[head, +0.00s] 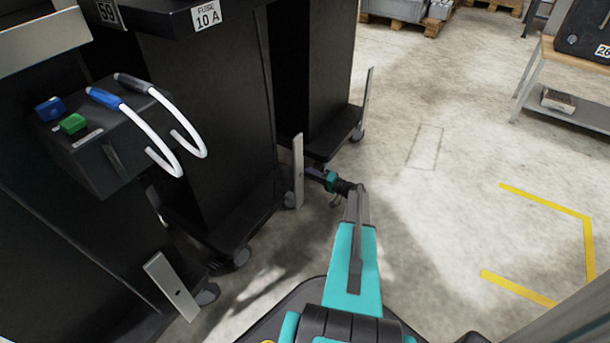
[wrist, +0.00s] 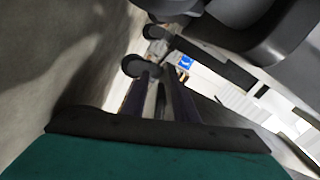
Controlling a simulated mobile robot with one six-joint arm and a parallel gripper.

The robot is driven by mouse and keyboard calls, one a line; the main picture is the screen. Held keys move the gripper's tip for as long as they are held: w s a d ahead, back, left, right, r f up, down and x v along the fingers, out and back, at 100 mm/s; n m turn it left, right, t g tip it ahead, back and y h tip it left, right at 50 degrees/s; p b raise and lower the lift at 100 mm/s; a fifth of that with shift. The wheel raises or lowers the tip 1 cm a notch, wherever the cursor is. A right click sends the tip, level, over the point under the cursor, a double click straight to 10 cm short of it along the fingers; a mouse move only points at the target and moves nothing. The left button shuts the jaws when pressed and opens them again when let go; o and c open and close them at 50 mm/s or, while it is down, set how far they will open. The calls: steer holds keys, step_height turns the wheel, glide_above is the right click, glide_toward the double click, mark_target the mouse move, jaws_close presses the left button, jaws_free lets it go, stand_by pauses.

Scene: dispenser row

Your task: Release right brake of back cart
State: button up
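Black carts stand in a row on the left in the head view, with the middle cart (head: 215,120) and the far cart (head: 318,75) both partly visible. In the wrist view the purple fingers of my gripper (wrist: 158,80) are apart, pointing at a dark wheel (wrist: 137,66). A dark narrow shape shows between them. The brake itself is hard to make out.
A shelf table (head: 565,105) stands at the right, a pallet (head: 405,18) at the back. Floor right of my arm is clear, with yellow markings (head: 545,200).

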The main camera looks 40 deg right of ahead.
jaws_close()
stand_by(1.4)
